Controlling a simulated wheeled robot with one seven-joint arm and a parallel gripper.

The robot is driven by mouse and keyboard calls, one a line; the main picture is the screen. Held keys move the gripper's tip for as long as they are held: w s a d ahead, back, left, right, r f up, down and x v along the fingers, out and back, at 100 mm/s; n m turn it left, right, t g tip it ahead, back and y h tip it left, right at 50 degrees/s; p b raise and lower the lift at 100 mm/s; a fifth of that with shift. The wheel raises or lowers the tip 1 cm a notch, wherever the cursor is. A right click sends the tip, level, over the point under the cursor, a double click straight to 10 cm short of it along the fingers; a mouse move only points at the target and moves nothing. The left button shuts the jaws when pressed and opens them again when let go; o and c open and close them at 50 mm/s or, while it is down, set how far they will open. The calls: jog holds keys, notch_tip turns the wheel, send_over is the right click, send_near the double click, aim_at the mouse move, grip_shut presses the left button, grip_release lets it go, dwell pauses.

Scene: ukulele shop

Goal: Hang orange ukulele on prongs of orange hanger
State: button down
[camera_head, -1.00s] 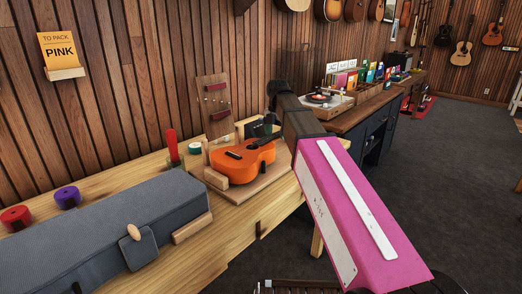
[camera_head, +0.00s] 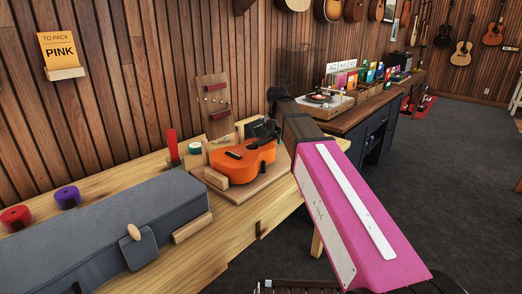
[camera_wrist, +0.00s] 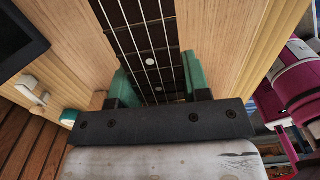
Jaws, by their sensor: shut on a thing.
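The orange ukulele (camera_head: 243,163) lies on a wooden cradle (camera_head: 230,193) on the workbench, its body toward the left. Its dark fretboard and strings (camera_wrist: 150,45) fill the middle of the wrist view. My gripper (camera_head: 263,131) is over the neck end of the ukulele. In the wrist view the green finger pads of my gripper (camera_wrist: 157,82) sit on both sides of the neck, shut on it. The headstock is hidden behind my gripper and arm. I cannot make out an orange hanger in either view.
A grey case (camera_head: 110,235) takes up the front left of the bench. A small wooden rack with dark red bars (camera_head: 214,104) stands behind the ukulele. A red post (camera_head: 172,146) and tape rolls (camera_head: 67,197) are nearby. A side counter (camera_head: 350,118) holds a record player; the floor at right is clear.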

jog(key=shift+r, duration=0.1)
dwell(0.5)
jog(key=shift+r, duration=1.5)
jog(key=shift+r, duration=2.55)
notch_tip(320, 180, up, 5)
jog(key=shift+f, duration=0.15)
